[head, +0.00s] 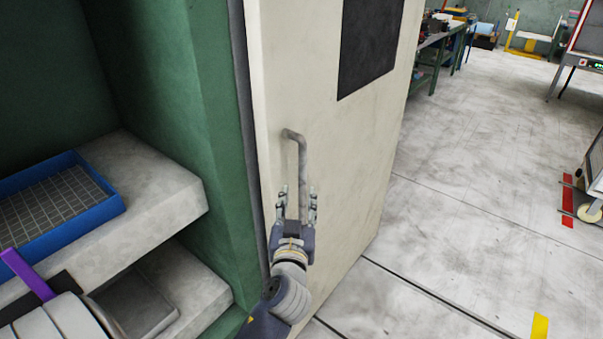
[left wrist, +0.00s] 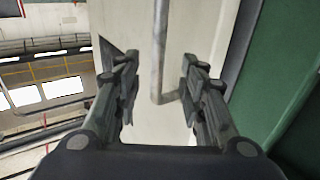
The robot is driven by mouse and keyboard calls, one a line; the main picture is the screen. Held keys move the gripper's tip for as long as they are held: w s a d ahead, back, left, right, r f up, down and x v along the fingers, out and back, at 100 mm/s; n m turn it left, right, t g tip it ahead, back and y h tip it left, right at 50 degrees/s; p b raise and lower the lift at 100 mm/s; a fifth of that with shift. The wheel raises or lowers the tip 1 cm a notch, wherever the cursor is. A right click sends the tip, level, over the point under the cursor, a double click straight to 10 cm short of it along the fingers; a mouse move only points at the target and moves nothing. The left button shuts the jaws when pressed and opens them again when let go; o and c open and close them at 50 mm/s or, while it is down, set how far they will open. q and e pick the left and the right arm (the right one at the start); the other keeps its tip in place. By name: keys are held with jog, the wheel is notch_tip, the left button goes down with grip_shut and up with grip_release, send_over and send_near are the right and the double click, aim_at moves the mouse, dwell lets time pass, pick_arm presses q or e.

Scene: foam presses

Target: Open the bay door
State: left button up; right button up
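The bay door (head: 340,140) is a cream panel with a dark window, beside a green frame (head: 215,140). A narrow dark strip runs between its left edge and the frame; I cannot tell whether it is shut or slightly ajar. A grey bar handle (head: 303,160) is fixed near the door's left edge. My left gripper (head: 298,198) is open at the handle's lower part, with a finger on either side. In the left wrist view the handle (left wrist: 159,60) passes between the spread fingers of my left gripper (left wrist: 158,85), with gaps on both sides. My right gripper is not in view.
At left, a blue tray (head: 108,207) with a mesh bottom lies on a pale shelf (head: 170,190). A green workbench (head: 432,65) stands beyond the door. Red tape (head: 567,200) marks the floor at right. The grey floor (head: 470,220) right of the door is mostly clear.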

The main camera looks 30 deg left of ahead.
aim_at(302, 177)
pick_arm(q)
jog(key=p+x, duration=0.3)
jog(key=x, duration=0.6)
jog(key=shift+w+f, duration=0.1)
jog(key=shift+w, duration=0.15)
jog(key=shift+w+a+p, duration=0.25)
jog(key=shift+w+p, duration=0.05)
jog(key=shift+w, duration=0.15)
jog(key=shift+f, duration=0.1)
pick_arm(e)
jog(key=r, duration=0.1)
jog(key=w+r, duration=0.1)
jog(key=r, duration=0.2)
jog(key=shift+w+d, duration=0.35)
pick_arm(q)
jog(key=shift+c, duration=0.3)
grip_shut()
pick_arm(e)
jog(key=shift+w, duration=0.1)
